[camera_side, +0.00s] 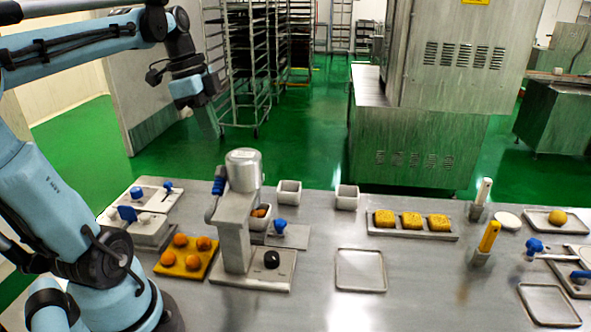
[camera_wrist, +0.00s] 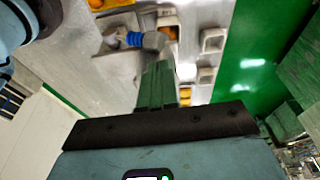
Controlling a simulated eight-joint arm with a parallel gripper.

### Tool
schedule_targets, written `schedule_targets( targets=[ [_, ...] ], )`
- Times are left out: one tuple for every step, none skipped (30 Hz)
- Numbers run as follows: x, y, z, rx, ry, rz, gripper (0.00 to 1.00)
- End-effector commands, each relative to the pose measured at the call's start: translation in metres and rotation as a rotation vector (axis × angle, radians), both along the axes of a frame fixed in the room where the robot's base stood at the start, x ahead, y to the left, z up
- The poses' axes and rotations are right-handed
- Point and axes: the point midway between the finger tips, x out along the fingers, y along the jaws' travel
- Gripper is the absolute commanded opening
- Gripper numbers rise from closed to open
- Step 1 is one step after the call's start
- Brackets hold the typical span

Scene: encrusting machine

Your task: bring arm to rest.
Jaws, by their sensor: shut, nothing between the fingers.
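My gripper (camera_side: 208,124) hangs in the air at the upper left of the side view, above the green floor behind the table's far edge. Its fingers point down and look shut, with nothing held. In the wrist view my gripper (camera_wrist: 184,97) shows its fingers together, pointing toward the table below. The blue arm reaches up from the left side and bends down at the wrist. The gripper touches nothing that I can see.
The machine (camera_side: 232,222) stands on the steel table (camera_side: 315,305), nearest my arm. A yellow tray (camera_side: 170,265) with orange balls, white cups (camera_side: 347,197), a tray of yellow blocks (camera_side: 412,222) and an empty tray (camera_side: 361,270) lie around it. The air around the gripper is clear.

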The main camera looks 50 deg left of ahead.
Motion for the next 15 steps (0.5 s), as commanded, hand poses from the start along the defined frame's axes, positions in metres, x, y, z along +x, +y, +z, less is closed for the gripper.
schedule_targets(
  targets=[
    [0.007,-0.005,-0.002,0.007,-0.02,0.025,0.0],
    [0.012,-0.008,-0.003,0.013,-0.036,0.049,0.0],
    [0.02,-0.014,-0.006,0.018,-0.062,0.086,0.0],
    [0.027,-0.018,-0.007,0.021,-0.086,0.121,0.0],
    [0.034,-0.023,-0.008,0.021,-0.112,0.156,0.0],
    [0.044,-0.03,-0.009,0.019,-0.149,0.205,0.0],
    [0.051,-0.036,-0.01,0.014,-0.176,0.241,0.0],
    [0.057,-0.041,-0.011,0.006,-0.205,0.276,0.0],
    [0.065,-0.049,-0.011,-0.007,-0.241,0.323,0.0],
    [0.071,-0.055,-0.011,-0.02,-0.269,0.359,0.0],
    [0.076,-0.061,-0.012,-0.035,-0.294,0.393,0.0],
    [0.078,-0.07,-0.015,-0.048,-0.31,0.428,0.0],
    [0.077,-0.078,-0.02,-0.052,-0.312,0.449,0.0],
    [0.077,-0.085,-0.025,-0.059,-0.317,0.47,0.0],
    [0.074,-0.094,-0.032,-0.065,-0.319,0.497,0.0]
  ],
)
